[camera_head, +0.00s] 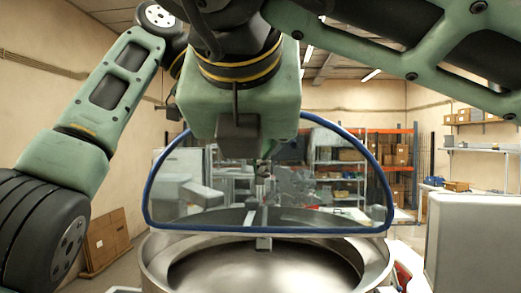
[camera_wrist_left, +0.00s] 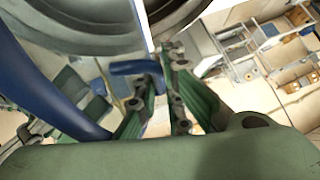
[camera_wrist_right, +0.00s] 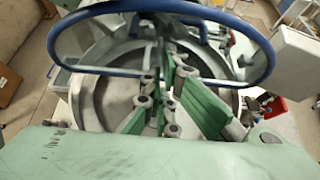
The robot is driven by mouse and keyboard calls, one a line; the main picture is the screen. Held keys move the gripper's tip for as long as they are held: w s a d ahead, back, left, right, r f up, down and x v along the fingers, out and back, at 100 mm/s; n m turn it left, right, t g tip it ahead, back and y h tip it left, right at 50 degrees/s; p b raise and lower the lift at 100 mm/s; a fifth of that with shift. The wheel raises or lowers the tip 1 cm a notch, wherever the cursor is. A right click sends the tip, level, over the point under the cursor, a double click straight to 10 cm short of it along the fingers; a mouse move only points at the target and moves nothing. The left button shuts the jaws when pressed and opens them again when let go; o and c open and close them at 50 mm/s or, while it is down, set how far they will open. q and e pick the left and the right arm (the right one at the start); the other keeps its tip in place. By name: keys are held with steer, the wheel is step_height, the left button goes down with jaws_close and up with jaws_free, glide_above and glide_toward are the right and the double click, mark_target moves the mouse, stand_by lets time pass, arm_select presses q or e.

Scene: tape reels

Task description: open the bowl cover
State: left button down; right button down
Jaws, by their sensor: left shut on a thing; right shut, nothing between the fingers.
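The bowl cover (camera_head: 330,180) is a clear pane with a blue rim. It stands raised, steeply tilted, over the round metal bowl (camera_head: 158,262). The bowl's mouth shows open beneath it. In the left wrist view my left gripper (camera_wrist_left: 157,66) is shut on a short blue part of the bowl cover (camera_wrist_left: 128,68), beside its blue rim. In the right wrist view my right gripper (camera_wrist_right: 160,82) is shut and empty, in front of the cover (camera_wrist_right: 92,70) and above the bowl (camera_wrist_right: 85,105). In the head view a green wrist hides the top middle of the rim.
A pale box (camera_head: 475,245) stands close on the right, with a red object (camera_head: 402,274) near the bowl's right side. Cardboard boxes (camera_head: 107,240) stand on the floor at left. Shelves (camera_head: 393,150) line the far wall.

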arm_select(q)
steer(key=shift+w+r, duration=0.15)
steer(key=shift+w, duration=0.05)
arm_select(e)
steer(key=shift+w, duration=0.1)
